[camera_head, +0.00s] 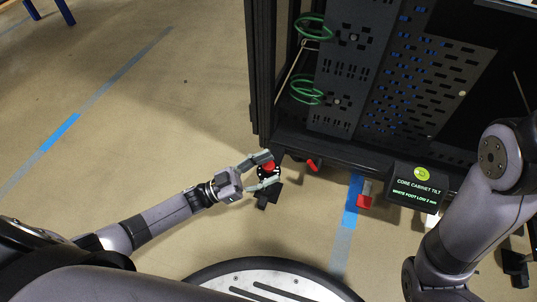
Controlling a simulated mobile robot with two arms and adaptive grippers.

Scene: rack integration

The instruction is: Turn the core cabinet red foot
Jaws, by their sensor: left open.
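The core cabinet (292,148) is a black open rack at the upper right. Its red foot (268,167) shows as a small red spot under the near left corner, above black parts (265,197) near the floor. My left gripper (263,174) reaches in from the left with its fingers open on either side of the red foot. The fingers hide part of the foot, and I cannot tell whether they touch it. My right arm (450,225) is at the right; its gripper is not in view.
A black display (415,188) on the cabinet front reads "CORE CABINET TILT" and "WHITE FOOT LOW 2 mm". Green cable loops (308,92) hang inside.

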